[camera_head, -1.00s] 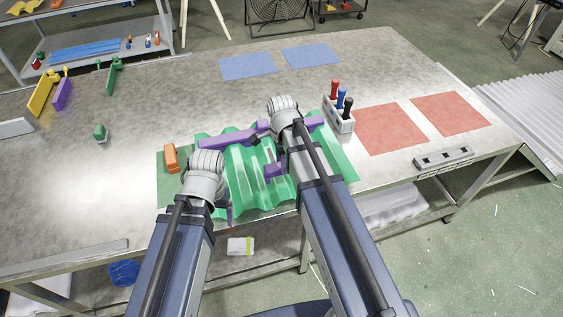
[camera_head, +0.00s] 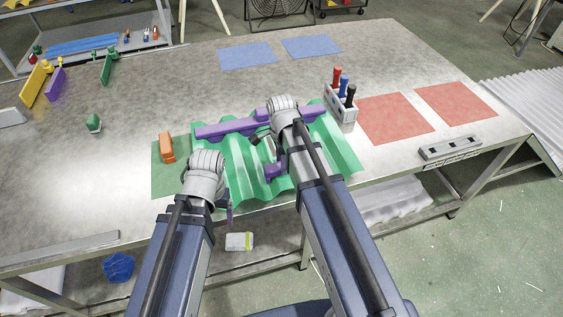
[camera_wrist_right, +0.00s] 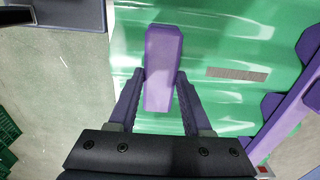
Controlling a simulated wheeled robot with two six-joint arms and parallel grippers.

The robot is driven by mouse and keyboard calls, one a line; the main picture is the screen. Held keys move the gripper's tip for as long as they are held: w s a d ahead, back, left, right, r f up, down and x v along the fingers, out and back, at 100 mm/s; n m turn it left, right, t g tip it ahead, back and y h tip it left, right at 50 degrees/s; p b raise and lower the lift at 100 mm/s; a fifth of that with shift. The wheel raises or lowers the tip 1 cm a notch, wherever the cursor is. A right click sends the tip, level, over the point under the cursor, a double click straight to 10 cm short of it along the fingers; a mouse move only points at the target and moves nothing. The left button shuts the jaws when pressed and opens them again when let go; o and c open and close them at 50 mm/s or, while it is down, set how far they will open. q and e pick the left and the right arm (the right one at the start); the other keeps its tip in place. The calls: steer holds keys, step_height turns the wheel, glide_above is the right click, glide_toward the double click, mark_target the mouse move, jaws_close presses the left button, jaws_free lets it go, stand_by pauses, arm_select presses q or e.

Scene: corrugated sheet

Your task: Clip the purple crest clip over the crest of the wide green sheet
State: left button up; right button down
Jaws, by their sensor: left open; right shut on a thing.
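The wide green sheet (camera_head: 238,165), corrugated, lies on the near part of the table. My right gripper (camera_wrist_right: 160,90) is shut on the purple crest clip (camera_wrist_right: 163,60), seen over the green ridges in the right wrist view. In the head view, a purple piece that looks like this clip shows (camera_head: 274,171) beside my right arm, partly hidden. Whether it touches a crest I cannot tell. My left gripper (camera_head: 229,210) is open at the sheet's near left edge, mostly hidden by its wrist.
A long purple bar (camera_head: 226,129) lies across the sheet's far part. An orange block (camera_head: 167,147) stands left of the sheet. A rack with several coloured-handled tools (camera_head: 341,103) stands at its far right.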

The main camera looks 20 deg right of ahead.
steer(key=shift+f, duration=0.2)
steer(key=shift+c, duration=1.3)
jaws_free()
steer(key=shift+r, duration=0.1)
step_height(320, 180, up, 8)
steer(key=p, duration=0.7)
steer(key=shift+f, duration=0.35)
step_height(320, 180, down, 8)
steer(key=b, duration=0.7)
steer(key=shift+r, duration=0.3)
steer(key=shift+r, duration=0.15)
